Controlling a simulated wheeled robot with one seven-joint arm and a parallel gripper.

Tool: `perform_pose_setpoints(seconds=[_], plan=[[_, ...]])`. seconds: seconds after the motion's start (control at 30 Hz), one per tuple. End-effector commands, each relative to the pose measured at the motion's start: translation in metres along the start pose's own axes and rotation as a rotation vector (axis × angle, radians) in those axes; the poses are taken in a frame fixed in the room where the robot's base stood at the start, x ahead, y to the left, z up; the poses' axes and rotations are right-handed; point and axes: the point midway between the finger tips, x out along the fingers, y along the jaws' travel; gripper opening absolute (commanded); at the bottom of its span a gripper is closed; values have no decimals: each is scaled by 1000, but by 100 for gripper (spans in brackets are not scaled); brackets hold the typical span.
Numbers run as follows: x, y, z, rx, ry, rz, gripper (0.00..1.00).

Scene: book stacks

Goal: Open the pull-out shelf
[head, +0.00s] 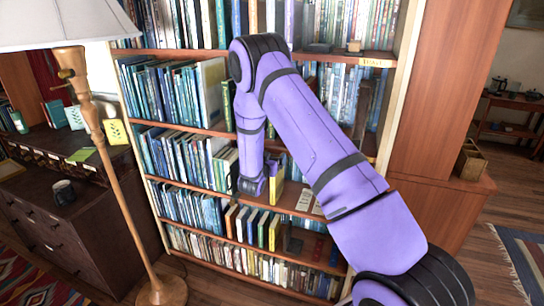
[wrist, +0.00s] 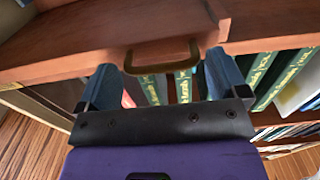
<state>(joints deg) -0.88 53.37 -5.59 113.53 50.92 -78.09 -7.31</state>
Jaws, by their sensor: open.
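The pull-out shelf (wrist: 120,32) is a reddish-brown wooden board across the top of the wrist view. A curved brass handle (wrist: 160,68) is fixed to its front edge. My gripper (wrist: 168,78) is open, with one blue finger to each side of the handle. The handle lies between the fingertips, with a gap visible on both sides. In the head view my purple arm reaches down to the bookcase (head: 388,120). It hides the handle there, and I cannot make out the pull-out shelf or the fingertips in that view.
Green and blue books (wrist: 262,78) stand just behind and below the fingers. A floor lamp (head: 105,150) and a dark cabinet (head: 75,225) stand to the left. A wooden side panel (head: 440,95) is on the right. Wood floor shows at the lower right.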

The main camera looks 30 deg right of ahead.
Motion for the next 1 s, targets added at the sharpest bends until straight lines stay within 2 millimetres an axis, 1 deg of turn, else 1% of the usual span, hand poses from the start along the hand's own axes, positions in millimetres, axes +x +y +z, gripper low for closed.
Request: perform_pose_setpoints(seconds=[0.1, 0.2, 0.47, 0.5, 0.67, 0.7, 0.73, 0.87, 1.0], plan=[[11, 0, 0, -1, 0, 0, 92], [15, 0, 0, -1, 0, 0, 92], [16, 0, 0, -1, -1, -1, 92], [16, 0, 0, -1, -1, -1, 90], [16, 0, 0, -1, 0, 0, 53], [16, 0, 0, -1, -1, 0, 44], [16, 0, 0, -1, -1, 0, 42], [14, 0, 0, -2, -1, 0, 41], [4, 0, 0, -3, -1, -2, 41]])
